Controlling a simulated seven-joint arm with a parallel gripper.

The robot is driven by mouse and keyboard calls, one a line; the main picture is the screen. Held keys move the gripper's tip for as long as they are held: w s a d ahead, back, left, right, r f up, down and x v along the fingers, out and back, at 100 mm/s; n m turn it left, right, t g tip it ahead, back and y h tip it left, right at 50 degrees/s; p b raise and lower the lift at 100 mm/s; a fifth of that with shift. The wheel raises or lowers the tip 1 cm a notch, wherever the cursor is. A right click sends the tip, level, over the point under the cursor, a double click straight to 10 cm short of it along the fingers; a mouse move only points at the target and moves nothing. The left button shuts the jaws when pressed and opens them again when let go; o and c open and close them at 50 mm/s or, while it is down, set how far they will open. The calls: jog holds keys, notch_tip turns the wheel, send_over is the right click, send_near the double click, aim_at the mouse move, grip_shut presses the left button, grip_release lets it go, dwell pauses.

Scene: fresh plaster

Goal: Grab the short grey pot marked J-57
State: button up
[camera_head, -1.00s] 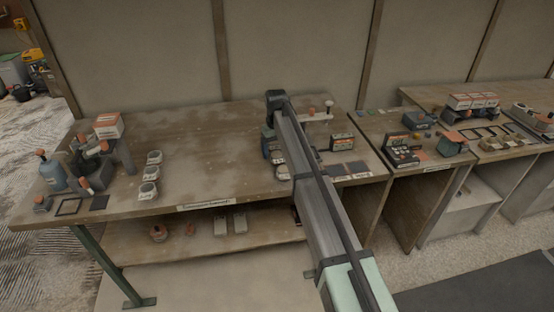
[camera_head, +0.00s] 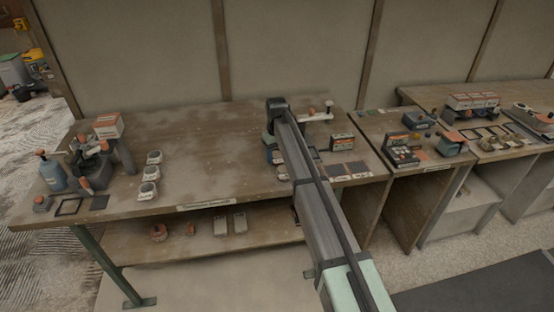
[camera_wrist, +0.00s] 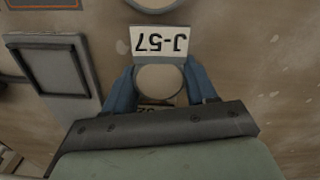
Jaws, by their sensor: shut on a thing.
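The short grey pot marked J-57 (camera_wrist: 160,84) shows in the wrist view from above, as a round, pale top with a grey body. Its white J-57 label (camera_wrist: 154,43) reads upside down there. My gripper (camera_wrist: 160,72) has its blue fingers on either side of the pot and is shut on it. I cannot tell whether the pot is clear of the table. In the head view my gripper (camera_head: 273,155) is over the right part of the wooden table (camera_head: 215,150), mostly behind my arm, and the pot is hidden.
A second round rim (camera_wrist: 153,4) lies just beyond the label. Another label (camera_wrist: 156,108), partly covered, shows below the pot. A grey framed plate (camera_wrist: 62,68) lies to the left. Three pale round pots (camera_head: 150,172) stand left on the table. The table's middle is clear.

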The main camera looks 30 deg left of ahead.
jog(key=shift+c, duration=0.8)
jog(key=shift+r, duration=0.1)
